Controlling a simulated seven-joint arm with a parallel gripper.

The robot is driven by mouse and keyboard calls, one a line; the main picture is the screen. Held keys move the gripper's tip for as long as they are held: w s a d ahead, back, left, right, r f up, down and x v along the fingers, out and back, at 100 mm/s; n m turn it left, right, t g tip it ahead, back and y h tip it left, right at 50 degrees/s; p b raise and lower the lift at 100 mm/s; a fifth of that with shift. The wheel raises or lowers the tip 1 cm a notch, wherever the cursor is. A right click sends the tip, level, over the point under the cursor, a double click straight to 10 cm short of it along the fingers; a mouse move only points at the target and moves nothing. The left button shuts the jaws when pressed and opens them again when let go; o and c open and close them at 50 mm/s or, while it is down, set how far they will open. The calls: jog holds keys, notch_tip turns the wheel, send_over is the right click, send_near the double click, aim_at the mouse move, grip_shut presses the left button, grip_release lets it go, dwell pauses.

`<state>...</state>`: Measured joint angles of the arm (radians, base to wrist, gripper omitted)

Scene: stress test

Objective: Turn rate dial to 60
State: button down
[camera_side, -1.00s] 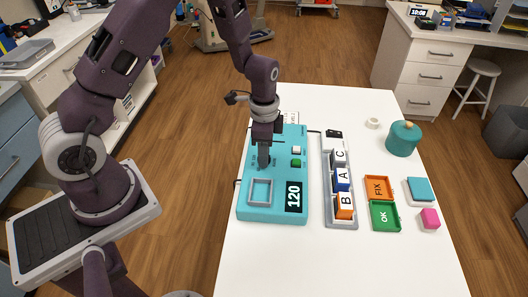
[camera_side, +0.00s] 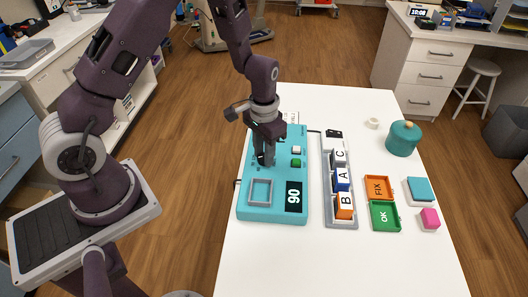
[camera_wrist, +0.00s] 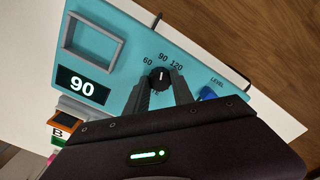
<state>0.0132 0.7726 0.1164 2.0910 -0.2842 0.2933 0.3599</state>
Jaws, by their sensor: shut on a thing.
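The rate dial (camera_wrist: 160,77) is a black knob with a white pointer line on the teal panel (camera_wrist: 115,18). Labels 60, 90 and 120 arc around it in the wrist view, and the pointer is toward 90. The panel's display (camera_wrist: 84,88) reads 90; it also shows 90 in the side view (camera_side: 294,196). My gripper (camera_wrist: 160,88) is shut on the dial, one finger on each side. In the side view my gripper (camera_side: 265,160) reaches down to the panel and hides the dial.
A blue knob (camera_wrist: 208,93) marked LEVEL sits near the dial. The panel also has a grey square frame (camera_side: 261,192) and a green button (camera_side: 296,163). To the right stand a rack of lettered blocks (camera_side: 342,180), orange and green trays (camera_side: 384,215) and a teal pot (camera_side: 403,138).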

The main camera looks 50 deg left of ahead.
jog(key=n, duration=0.4)
jog(key=shift+n, duration=2.5)
jog(key=shift+r, duration=0.1)
jog(key=c, duration=1.1)
grip_release()
notch_tip(320, 180, up, 7)
jog(key=shift+r, duration=0.1)
